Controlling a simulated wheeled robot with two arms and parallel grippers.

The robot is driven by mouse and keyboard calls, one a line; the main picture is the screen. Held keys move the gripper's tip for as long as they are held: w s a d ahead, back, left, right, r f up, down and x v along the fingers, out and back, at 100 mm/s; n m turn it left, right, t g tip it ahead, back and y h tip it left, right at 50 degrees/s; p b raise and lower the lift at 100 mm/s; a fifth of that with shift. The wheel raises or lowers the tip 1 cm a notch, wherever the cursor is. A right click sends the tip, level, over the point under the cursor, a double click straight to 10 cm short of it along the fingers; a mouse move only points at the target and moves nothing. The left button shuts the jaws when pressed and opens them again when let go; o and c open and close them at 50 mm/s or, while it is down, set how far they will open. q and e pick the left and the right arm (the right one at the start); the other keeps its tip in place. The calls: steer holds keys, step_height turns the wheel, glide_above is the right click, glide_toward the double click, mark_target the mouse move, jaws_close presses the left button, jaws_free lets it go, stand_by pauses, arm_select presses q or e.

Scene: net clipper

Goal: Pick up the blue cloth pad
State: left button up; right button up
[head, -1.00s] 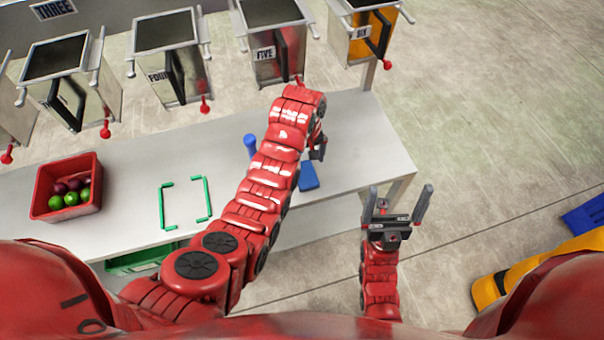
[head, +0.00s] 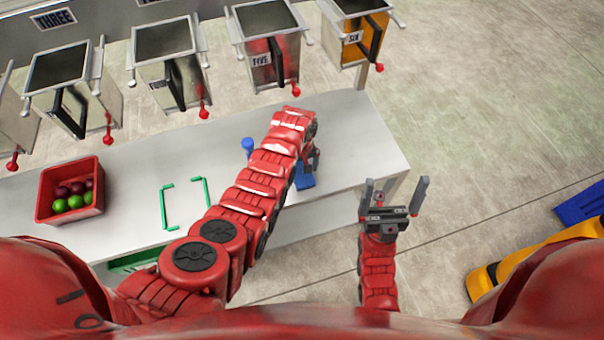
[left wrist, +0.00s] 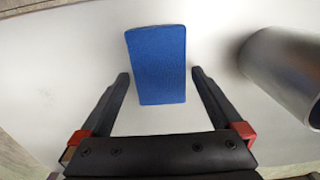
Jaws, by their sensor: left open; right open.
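The blue cloth pad (head: 306,181) lies on the white table (head: 345,130) near its right end, partly hidden by my left arm in the head view. In the left wrist view the pad (left wrist: 157,62) is a blue block, its near end between the tips of my open left gripper (left wrist: 158,75). The fingers stand apart from its sides. In the head view my left gripper (head: 312,162) is mostly hidden by its wrist, just above the pad. My right gripper (head: 393,190) is open and empty, off the table's right front edge.
A shiny metal cylinder (left wrist: 285,70) stands close right of the pad in the left wrist view. A blue-topped object (head: 248,145) is left of my arm. A red bin (head: 70,187) of fruit and green corner marks (head: 185,204) are further left. Fryer-like baskets line the back.

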arm_select(q)
steer(key=c, duration=1.3)
steer(key=shift+w+r, duration=0.1)
steer(key=shift+r, duration=0.05)
